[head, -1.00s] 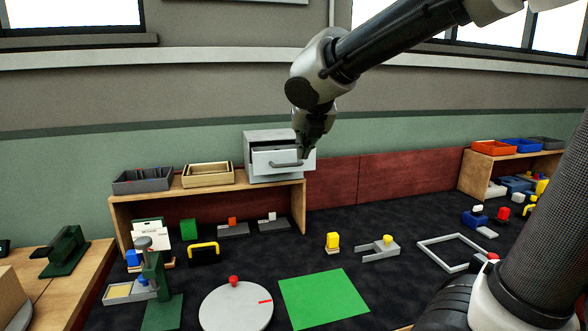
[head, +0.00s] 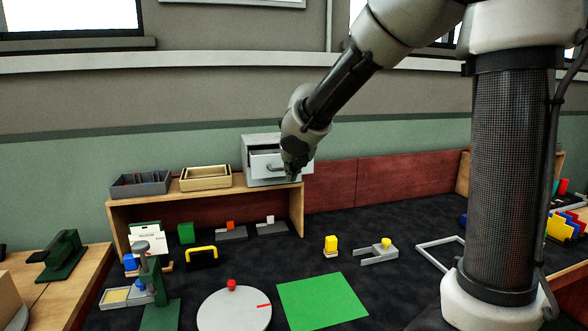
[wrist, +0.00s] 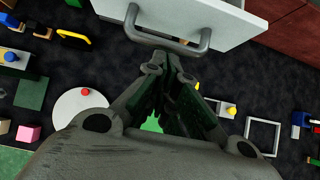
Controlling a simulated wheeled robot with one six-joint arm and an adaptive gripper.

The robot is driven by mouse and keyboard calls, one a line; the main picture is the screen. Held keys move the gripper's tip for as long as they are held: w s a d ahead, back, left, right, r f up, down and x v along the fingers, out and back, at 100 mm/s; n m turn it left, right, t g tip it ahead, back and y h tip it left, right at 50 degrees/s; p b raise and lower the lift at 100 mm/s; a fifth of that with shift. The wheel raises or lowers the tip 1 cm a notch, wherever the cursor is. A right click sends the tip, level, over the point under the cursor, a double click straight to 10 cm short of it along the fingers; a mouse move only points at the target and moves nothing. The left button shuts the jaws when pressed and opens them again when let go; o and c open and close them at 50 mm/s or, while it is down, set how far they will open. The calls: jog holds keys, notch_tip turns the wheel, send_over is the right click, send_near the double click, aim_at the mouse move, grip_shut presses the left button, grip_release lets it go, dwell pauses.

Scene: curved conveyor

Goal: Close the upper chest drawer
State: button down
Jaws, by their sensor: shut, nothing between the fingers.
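The small grey chest (head: 259,140) stands on the right end of a wooden shelf in the head view. Its upper drawer (head: 262,164) sticks out, with a dark gap above its pale front. The drawer front also shows at the top of the wrist view (wrist: 225,22), with its grey bar handle (wrist: 165,40). My gripper (head: 293,178) is at the right side of the drawer front in the head view and hides part of it. In the wrist view my gripper (wrist: 169,60) is shut and empty, its tips close to the handle; I cannot tell whether they touch.
The wooden shelf (head: 240,188) also carries a light wooden tray (head: 206,178) and a dark divided tray (head: 140,184) left of the chest. Below on the dark table are a green mat (head: 322,302), a round grey disc (head: 234,310) and several small blocks.

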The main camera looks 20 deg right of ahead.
jog(key=shift+w, duration=0.3)
